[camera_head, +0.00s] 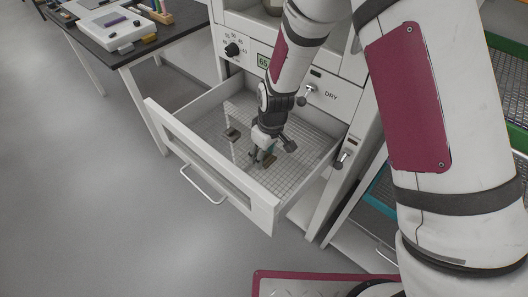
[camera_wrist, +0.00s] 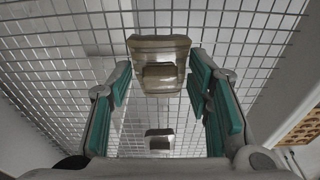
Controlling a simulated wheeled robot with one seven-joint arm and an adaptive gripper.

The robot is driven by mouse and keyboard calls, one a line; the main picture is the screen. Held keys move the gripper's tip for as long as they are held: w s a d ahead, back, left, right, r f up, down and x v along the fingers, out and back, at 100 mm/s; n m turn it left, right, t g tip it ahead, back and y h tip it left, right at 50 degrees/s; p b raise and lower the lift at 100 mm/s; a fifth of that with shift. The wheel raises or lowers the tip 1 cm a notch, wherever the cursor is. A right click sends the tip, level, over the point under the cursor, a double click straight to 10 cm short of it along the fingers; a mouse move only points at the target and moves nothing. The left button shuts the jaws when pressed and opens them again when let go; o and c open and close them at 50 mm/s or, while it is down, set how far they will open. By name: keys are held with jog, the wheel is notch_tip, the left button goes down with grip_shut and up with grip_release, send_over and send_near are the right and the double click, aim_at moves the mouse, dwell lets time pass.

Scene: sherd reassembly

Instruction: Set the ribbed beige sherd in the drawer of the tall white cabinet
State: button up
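A beige-brown sherd (camera_wrist: 160,44) with a banded surface lies on the wire-mesh floor of the drawer, just beyond my fingertips in the wrist view. In the head view it is a small brown piece (camera_head: 270,160) beside the fingertips. My gripper (camera_head: 262,156) points down inside the drawer. Its teal-padded fingers (camera_wrist: 160,88) are spread, with gaps seen on both sides of the sherd. The drawer (camera_head: 213,163) of the tall white cabinet (camera_head: 325,99) is pulled out.
A second small grey-brown piece (camera_head: 232,134) lies on the mesh; it also shows low in the wrist view (camera_wrist: 158,145). The drawer walls enclose my gripper. A dark-topped table (camera_head: 128,53) with a white tray stands at left. Open floor lies in front of it.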

aim_at(269, 160)
jog(key=shift+o, duration=0.5)
jog(key=shift+r, duration=0.2)
notch_tip(269, 160, up, 12)
jog(key=s+d+p, duration=0.1)
jog(key=d, duration=0.1)
jog(key=s+d+r+m, duration=0.2)
jog(key=s+d+r, duration=0.2)
jog(key=d+r, duration=0.3)
jog(key=s+d+r+m, duration=0.2)
jog(key=s+d+r, duration=0.25)
jog(key=r, duration=0.35)
jog(key=s+d+r+m, duration=0.3)
jog(key=s+d, duration=0.1)
jog(key=s, duration=0.5)
jog(key=s+d+r+m+t+h, duration=0.1)
jog(key=s+d+r+m, duration=0.2)
jog(key=s, duration=0.7)
jog(key=shift+d, duration=0.8)
jog(key=shift+r+p, duration=0.1)
jog(key=shift+p, duration=0.2)
